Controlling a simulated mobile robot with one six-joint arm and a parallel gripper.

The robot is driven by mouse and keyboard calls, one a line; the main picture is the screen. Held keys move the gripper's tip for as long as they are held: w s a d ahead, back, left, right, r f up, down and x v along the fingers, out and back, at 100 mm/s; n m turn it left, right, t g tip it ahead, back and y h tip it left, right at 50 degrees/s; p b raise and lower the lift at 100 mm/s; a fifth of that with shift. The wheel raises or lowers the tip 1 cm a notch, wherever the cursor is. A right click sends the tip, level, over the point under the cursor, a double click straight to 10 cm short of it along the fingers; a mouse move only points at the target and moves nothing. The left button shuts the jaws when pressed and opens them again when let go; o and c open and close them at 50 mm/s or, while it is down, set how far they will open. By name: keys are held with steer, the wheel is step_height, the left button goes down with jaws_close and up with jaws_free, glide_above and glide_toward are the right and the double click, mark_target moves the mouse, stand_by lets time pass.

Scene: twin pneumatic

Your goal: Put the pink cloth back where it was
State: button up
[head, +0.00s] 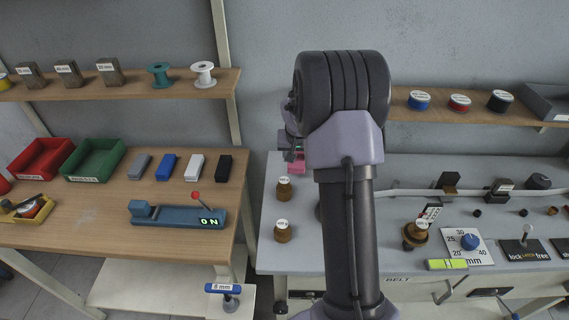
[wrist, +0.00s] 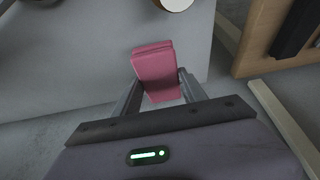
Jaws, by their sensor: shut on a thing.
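The pink cloth (wrist: 154,66) is a folded block between the two fingers of my gripper (wrist: 159,77) in the wrist view. My gripper is shut on it. In the head view, a small part of the pink cloth (head: 297,166) shows at the left back of the grey table, just left of my arm. My arm hides most of the gripper there. I cannot tell whether the cloth touches the table top.
The grey table (head: 300,255) carries brown knobbed weights (head: 284,190) near its left edge. A gap separates it from the wooden table (head: 110,210), which has red and green trays (head: 94,160), coloured blocks and a blue ON switch (head: 180,214). Shelves run along the wall.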

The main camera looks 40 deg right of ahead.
steer(key=w, duration=0.1)
steer(key=w+a, duration=0.1)
steer(key=w, duration=0.1)
steer(key=shift+w+a+f, duration=0.25)
steer(key=shift+a, duration=0.1)
steer(key=shift+w+a+f+b, duration=0.15)
steer(key=shift+w+f+b, duration=0.1)
steer(key=shift+b, duration=0.15)
step_height(320, 180, down, 3)
steer(key=shift+r+b, duration=0.1)
steer(key=shift+b, duration=0.7)
steer(key=shift+c, duration=0.6)
steer(key=o, duration=1.3)
